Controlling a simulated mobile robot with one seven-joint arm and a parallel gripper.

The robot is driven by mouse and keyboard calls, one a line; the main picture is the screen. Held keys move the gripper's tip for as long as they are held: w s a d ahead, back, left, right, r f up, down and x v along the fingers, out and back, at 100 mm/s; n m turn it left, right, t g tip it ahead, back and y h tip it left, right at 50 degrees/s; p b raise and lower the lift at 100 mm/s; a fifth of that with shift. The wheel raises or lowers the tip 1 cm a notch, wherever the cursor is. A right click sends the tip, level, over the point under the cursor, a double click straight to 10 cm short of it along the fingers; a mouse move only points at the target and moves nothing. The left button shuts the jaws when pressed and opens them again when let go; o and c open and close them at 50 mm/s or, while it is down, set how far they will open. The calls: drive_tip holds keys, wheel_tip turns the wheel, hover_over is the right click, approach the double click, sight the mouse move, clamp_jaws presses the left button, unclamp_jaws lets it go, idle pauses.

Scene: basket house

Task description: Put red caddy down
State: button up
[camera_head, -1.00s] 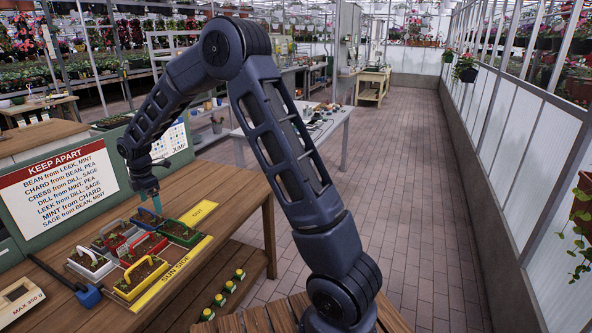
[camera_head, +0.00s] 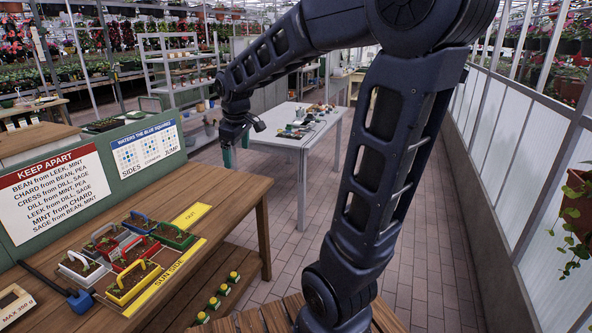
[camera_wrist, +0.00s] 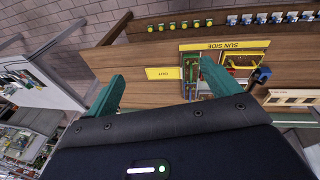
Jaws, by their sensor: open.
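The red caddy (camera_head: 136,256) sits upright on the wooden bench in a tight group of soil-filled caddies. The yellow caddy (camera_head: 120,296) is in front of it and the green caddy (camera_head: 184,243) behind it, all along the yellow SUN SIDE strip. A white caddy (camera_head: 85,275) and a blue-handled caddy (camera_head: 140,221) stand in the other row. My gripper (camera_head: 236,151) is open and empty, raised beyond the far end of the bench, well apart from the caddies. Its green fingers (camera_wrist: 162,80) are spread in the wrist view, where one finger partly hides the caddies.
A yellow OUT plate (camera_head: 191,215) lies just past the caddies, with bare bench beyond. A blue-headed mallet (camera_head: 80,300) lies at the left front. A KEEP APART sign (camera_head: 52,190) backs the bench. A grey table (camera_head: 290,135) with small items stands behind.

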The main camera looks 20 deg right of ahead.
drive_tip(key=s+d+m, duration=0.5)
drive_tip(key=s+d, duration=0.1)
drive_tip(key=s, duration=0.2)
drive_tip(key=s+d+m+t, duration=0.1)
drive_tip(key=s+d+m, duration=0.3)
drive_tip(key=s, duration=0.5)
drive_tip(key=shift+s+d+f+m+t, duration=0.3)
drive_tip(key=shift+d+f+m, duration=0.1)
drive_tip(key=shift+d, duration=0.5)
